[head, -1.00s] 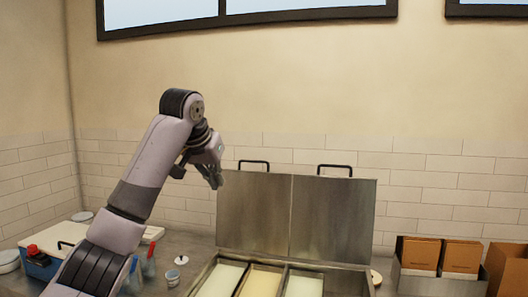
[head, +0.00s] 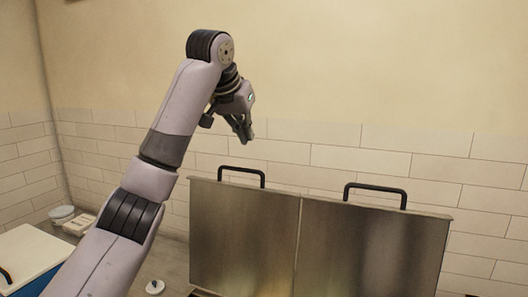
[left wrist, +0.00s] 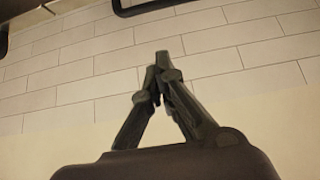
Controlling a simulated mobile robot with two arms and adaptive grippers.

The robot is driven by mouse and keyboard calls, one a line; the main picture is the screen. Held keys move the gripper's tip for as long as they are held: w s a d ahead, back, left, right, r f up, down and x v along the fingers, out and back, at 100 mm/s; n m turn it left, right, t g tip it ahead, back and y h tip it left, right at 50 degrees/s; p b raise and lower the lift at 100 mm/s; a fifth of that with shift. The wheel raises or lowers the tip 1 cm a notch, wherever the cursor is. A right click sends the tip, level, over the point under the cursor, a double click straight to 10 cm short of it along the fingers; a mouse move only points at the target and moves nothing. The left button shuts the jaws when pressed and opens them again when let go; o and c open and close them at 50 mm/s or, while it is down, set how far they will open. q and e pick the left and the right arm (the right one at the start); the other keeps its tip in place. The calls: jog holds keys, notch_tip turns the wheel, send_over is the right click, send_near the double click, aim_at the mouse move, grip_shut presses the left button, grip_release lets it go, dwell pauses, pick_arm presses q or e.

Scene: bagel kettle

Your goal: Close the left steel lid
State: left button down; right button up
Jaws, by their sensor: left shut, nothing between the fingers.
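The left steel lid (head: 240,235) stands upright, open, in the head view, with a black handle (head: 243,172) on its top edge. The right steel lid (head: 372,250) stands upright beside it with its own black handle (head: 376,188). My left gripper (head: 246,138) is above the left lid's handle in the picture, apart from it. In the left wrist view its fingers (left wrist: 155,75) come together at the tips with nothing between them. Dark handle parts show at the top edge of that view. My right gripper is not in view.
The tiled wall (head: 330,160) rises behind the lids. A white-lidded blue box (head: 35,255) is at the far left. The basins below are out of the head view.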

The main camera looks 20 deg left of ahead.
pick_arm(q)
jog(key=shift+w, duration=0.35)
jog(key=shift+w+f+p, duration=0.25)
jog(key=shift+f+p, duration=0.15)
jog(key=p+x, duration=0.4)
jog(key=x, duration=0.4)
jog(key=s, duration=0.2)
jog(key=s+p, duration=0.1)
jog(key=s, duration=0.1)
jog(key=shift+f, duration=0.25)
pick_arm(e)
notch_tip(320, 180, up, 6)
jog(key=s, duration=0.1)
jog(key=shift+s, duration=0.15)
pick_arm(q)
jog(key=shift+w, duration=0.1)
